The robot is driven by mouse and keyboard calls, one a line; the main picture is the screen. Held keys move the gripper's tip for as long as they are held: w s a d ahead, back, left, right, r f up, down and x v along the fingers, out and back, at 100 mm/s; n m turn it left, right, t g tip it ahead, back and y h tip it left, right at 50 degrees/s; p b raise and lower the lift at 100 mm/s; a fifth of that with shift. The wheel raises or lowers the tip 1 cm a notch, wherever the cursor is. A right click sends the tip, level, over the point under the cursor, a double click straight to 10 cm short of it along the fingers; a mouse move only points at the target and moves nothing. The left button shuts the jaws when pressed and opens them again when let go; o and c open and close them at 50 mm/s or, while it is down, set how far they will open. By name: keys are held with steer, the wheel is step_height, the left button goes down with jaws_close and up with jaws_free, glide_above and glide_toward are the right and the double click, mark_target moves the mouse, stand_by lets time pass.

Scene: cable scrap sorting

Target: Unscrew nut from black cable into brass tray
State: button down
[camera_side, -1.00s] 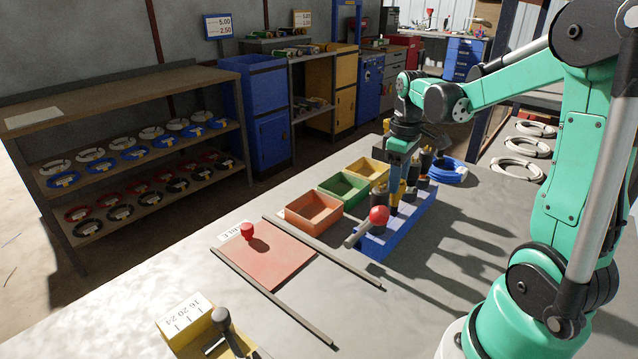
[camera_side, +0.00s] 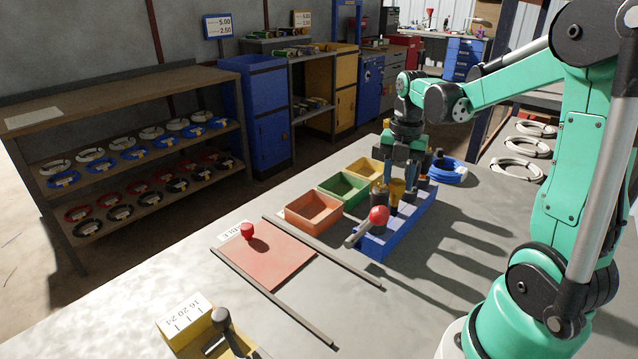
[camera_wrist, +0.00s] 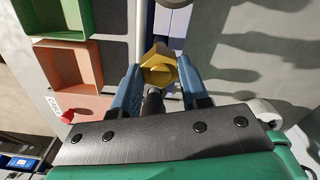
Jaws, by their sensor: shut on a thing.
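My gripper (camera_side: 402,174) points down over the blue block (camera_side: 376,245), which holds several upright dark and yellow pieces. In the wrist view its two blue fingers (camera_wrist: 160,80) flank a yellow, brass-coloured nut (camera_wrist: 157,67) with faceted sides. A black cylindrical end (camera_wrist: 152,101), which looks like the black cable, stands between the fingers nearer the palm. The fingers are shut on the nut, though the exact contact is hard to see. The yellow tray (camera_side: 350,172), probably the brass tray, stands behind the green tray, left of the block.
The green tray (camera_side: 330,195) and orange tray (camera_side: 300,226) line the block's left side. A red-knobbed lever (camera_side: 357,235) sticks out at the block's near end. A red mat (camera_side: 270,268) lies between two rails.

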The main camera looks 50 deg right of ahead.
steer(key=shift+c, duration=1.8)
jaws_free()
steer(key=shift+r, duration=1.5)
steer(key=shift+f, duration=1.45)
